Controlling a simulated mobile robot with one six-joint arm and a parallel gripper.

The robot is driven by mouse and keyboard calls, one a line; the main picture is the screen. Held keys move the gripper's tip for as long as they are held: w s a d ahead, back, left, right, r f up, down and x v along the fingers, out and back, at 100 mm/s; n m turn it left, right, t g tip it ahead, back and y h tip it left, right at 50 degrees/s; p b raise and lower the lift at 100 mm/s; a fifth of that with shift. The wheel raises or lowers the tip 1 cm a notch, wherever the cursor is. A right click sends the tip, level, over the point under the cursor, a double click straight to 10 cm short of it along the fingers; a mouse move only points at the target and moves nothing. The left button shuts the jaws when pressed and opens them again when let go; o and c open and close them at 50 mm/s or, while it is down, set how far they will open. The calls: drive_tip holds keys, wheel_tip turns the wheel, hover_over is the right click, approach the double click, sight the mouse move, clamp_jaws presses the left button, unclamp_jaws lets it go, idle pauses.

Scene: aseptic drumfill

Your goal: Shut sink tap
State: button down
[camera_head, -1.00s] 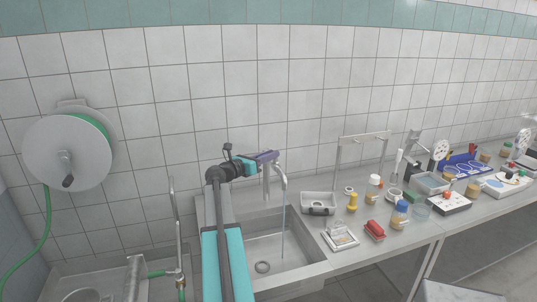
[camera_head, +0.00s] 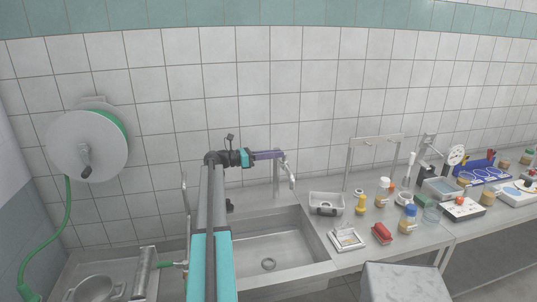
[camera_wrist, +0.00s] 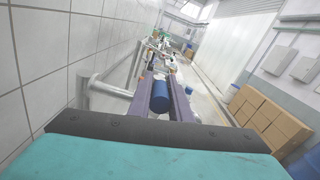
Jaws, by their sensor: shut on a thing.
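The sink tap (camera_head: 276,182) is a silver upright post with a spout bent down at its right (camera_head: 291,178), above the steel sink basin (camera_head: 252,252). No water stream shows under the spout. My gripper (camera_head: 281,154) is level at the top of the tap, reaching in from the left. In the wrist view, a blue cylindrical part (camera_wrist: 160,96), apparently the tap's handle, sits between the purple fingers (camera_wrist: 162,78). The fingers are shut on it. The tap's silver pipe (camera_wrist: 112,89) shows to the left of the fingers. The handle is hidden in the head view.
A grey tray (camera_head: 326,204), a small scale (camera_head: 347,239), a red-topped block (camera_head: 382,233) and several bottles stand on the counter right of the sink. A hose reel (camera_head: 88,143) hangs on the wall at left. A grey box-like surface (camera_head: 405,282) stands in front of the counter.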

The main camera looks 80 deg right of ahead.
drive_tip(key=shift+w+d, duration=0.1)
drive_tip(key=shift+w, duration=0.05)
drive_tip(key=c, duration=1.6)
unclamp_jaws()
drive_tip(key=shift+d+r, duration=0.1)
drive_tip(key=shift+d, duration=0.05)
drive_tip(key=shift+c, duration=0.2)
drive_tip(key=shift+s, duration=0.45)
drive_tip(key=b+v, duration=0.4)
drive_tip(key=v, duration=0.9)
drive_tip(key=shift+w, duration=0.45)
